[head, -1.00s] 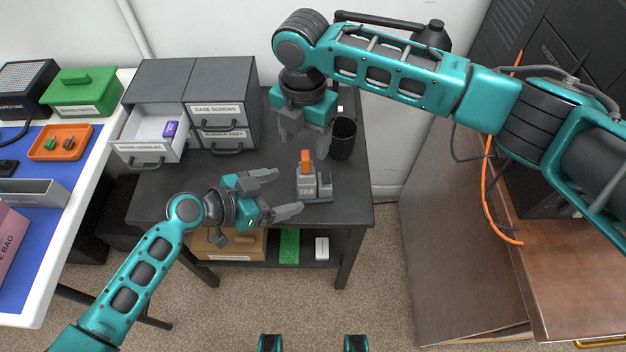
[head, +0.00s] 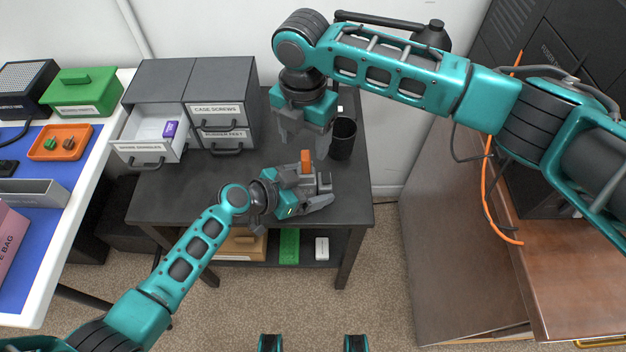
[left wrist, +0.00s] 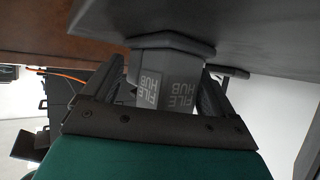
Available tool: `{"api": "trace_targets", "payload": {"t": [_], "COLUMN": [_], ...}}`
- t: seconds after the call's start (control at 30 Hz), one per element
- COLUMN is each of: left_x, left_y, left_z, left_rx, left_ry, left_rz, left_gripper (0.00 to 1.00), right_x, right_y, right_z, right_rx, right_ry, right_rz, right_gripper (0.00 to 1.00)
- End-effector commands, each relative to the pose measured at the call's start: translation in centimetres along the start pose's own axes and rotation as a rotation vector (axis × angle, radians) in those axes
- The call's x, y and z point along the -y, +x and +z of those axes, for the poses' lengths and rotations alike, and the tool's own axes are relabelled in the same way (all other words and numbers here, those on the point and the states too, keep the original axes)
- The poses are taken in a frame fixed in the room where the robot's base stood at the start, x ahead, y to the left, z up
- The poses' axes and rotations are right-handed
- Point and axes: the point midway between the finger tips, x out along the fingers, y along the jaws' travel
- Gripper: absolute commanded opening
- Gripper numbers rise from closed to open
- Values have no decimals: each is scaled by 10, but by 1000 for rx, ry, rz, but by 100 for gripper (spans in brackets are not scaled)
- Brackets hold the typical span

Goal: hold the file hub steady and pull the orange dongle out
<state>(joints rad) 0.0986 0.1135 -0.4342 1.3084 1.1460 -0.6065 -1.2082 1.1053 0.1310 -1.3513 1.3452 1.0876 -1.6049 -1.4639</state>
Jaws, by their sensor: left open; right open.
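The grey file hub (left wrist: 180,88) stands on the dark table, its lettering facing the left wrist camera. The orange dongle (head: 305,160) stands upright at the top of the hub in the head view. My left gripper (head: 318,191) is open, its fingers on either side of the hub; I cannot tell whether they touch it. It also shows in the left wrist view (left wrist: 172,90), and in the head view it hides much of the hub. My right gripper (head: 304,142) points down, open and empty, just behind and above the dongle.
A black cup (head: 343,138) stands right behind the hub, close to my right gripper. A grey drawer unit (head: 222,90) stands at the back left, with one drawer (head: 150,138) open and a purple item (head: 170,129) inside. The table's front left is clear.

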Motion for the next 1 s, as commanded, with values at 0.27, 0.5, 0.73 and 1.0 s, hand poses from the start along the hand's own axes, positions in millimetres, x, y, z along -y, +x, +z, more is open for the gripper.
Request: {"api": "trace_targets", "payload": {"t": [0.27, 0.5, 0.73, 1.0], "left_x": [0, 0, 0, 0], "left_y": [0, 0, 0, 0], "left_z": [0, 0, 1, 2], "left_rx": [0, 1, 1, 2], "left_ry": [0, 0, 0, 0], "left_rz": [0, 0, 0, 0], "left_gripper": [65, 42, 20, 17], "right_x": [0, 0, 0, 0], "right_y": [0, 0, 0, 1], "right_z": [0, 0, 0, 0], "right_rx": [0, 0, 0, 0], "right_ry": [0, 0, 0, 0], "right_rz": [0, 0, 0, 0], "right_gripper": [64, 64, 64, 64]}}
